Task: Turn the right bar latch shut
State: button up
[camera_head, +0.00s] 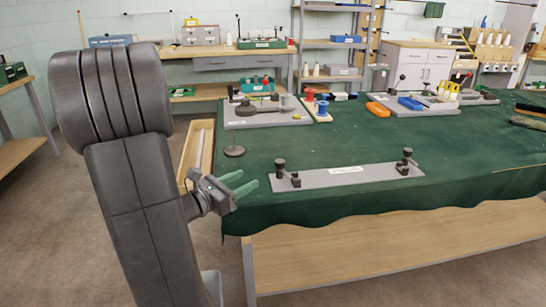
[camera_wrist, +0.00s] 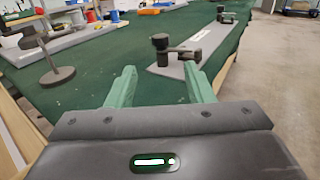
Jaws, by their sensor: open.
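A flat grey plate (camera_head: 345,178) with a white label lies on the green-covered table near its front edge. A dark latch stands at each end of it, the left latch (camera_head: 287,174) and the right latch (camera_head: 406,163). Each has an upright round knob and a low block beside it. In the wrist view the left latch (camera_wrist: 172,50) is the nearer, its lever reaching rightward from the knob; the right latch (camera_wrist: 223,15) is small and far. My gripper (camera_head: 242,183) is open and empty, left of the plate, touching neither latch. Its green fingers (camera_wrist: 160,75) spread apart in the wrist view.
A dark round-based stand (camera_head: 235,151) is on the table behind my gripper. Grey boards with tools (camera_head: 265,115), spools and an orange item (camera_head: 378,109) stand farther back. The cloth (camera_head: 340,140) between them and the plate is mostly clear. A wooden tray (camera_head: 197,150) is at the table's left side.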

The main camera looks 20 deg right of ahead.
aim_at(280, 161)
jog(key=x, duration=1.3)
jog(key=shift+d+p, duration=0.3)
jog(key=shift+d, duration=0.05)
jog(key=shift+c, duration=0.2)
jog(key=c, duration=0.9)
jog(key=shift+f+m+g+b, duration=0.3)
jog(key=shift+m+g+b, duration=0.2)
jog(key=shift+g+b, duration=0.4)
jog(key=shift+m+g+h+b, duration=0.4)
jog(key=shift+m+g+b, duration=0.3)
jog(key=shift+g+b, duration=0.3)
jog(key=shift+m+g+b, duration=0.7)
jog(key=shift+g+b, duration=0.25)
jog(key=shift+g, duration=0.05)
jog(key=shift+r+m+g+b, duration=0.3)
jog(key=shift+m+g, duration=0.1)
jog(key=shift+g, duration=0.3)
